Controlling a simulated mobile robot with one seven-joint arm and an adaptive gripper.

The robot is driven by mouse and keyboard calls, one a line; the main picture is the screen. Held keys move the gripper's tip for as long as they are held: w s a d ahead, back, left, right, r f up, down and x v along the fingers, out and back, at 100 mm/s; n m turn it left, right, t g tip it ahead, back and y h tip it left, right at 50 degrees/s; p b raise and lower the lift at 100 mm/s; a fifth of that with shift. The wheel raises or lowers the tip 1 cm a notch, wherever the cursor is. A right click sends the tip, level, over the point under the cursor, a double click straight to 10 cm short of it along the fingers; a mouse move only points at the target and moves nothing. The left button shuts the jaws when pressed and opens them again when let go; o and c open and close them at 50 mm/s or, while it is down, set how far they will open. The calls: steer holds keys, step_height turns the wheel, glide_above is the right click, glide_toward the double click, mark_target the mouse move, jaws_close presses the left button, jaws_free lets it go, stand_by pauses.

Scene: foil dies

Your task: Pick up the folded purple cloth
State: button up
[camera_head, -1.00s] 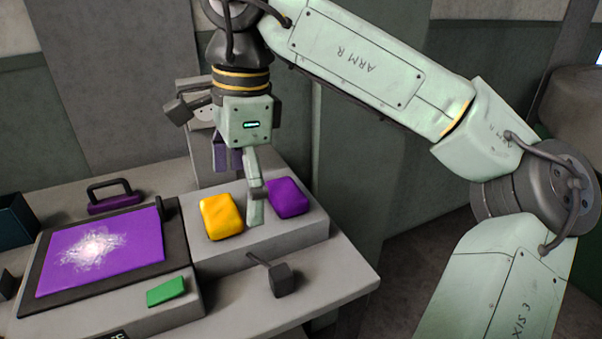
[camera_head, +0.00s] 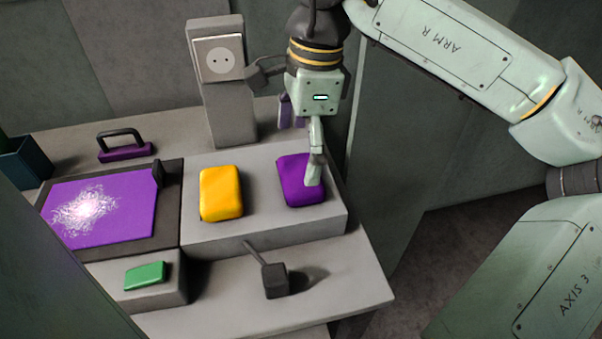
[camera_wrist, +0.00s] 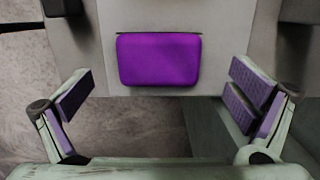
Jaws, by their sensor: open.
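The folded purple cloth (camera_head: 293,178) lies on the right part of a raised grey block, and my gripper hides part of it in the head view. In the wrist view the purple cloth (camera_wrist: 159,60) lies flat ahead of the fingers, centred between them. My gripper (camera_head: 314,180) is over the cloth in the head view. In the wrist view my gripper (camera_wrist: 165,97) is open wide, with a purple-padded finger on each side and nothing between them. I cannot tell its exact height above the cloth.
A folded yellow cloth (camera_head: 220,193) lies left of the purple one on the grey block (camera_head: 265,230). A purple plate with a white pattern (camera_head: 120,212) is further left. A green block (camera_head: 145,275), a dark lever (camera_head: 275,280) and a socket post (camera_head: 230,120) stand around.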

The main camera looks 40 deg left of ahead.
mark_target(300, 171)
step_height(300, 171, down, 5)
steer(key=shift+s+f+p, duration=0.1)
steer(key=shift+p, duration=0.75)
steer(key=c, duration=1.1)
steer(key=shift+r, duration=0.2)
steer(key=shift+r+b, duration=0.45)
steer(key=shift+r, duration=0.2)
steer(key=shift+s+r+b, duration=0.2)
steer(key=shift+r+b, duration=0.1)
steer(key=shift+r, duration=0.15)
steer(key=shift+s+r+b, duration=0.2)
steer(key=shift+r+b, duration=0.05)
steer(key=shift+r, duration=0.2)
steer(key=s+b, duration=0.1)
steer(key=s, duration=0.4)
steer(key=s+r+b, duration=0.1)
steer(key=s, duration=0.4)
steer(key=s+b, duration=0.1)
steer(key=s, duration=0.4)
steer(key=shift+s+d+r+b, duration=0.1)
steer(key=shift+d+r+b, duration=0.15)
steer(key=shift+r+b, duration=0.1)
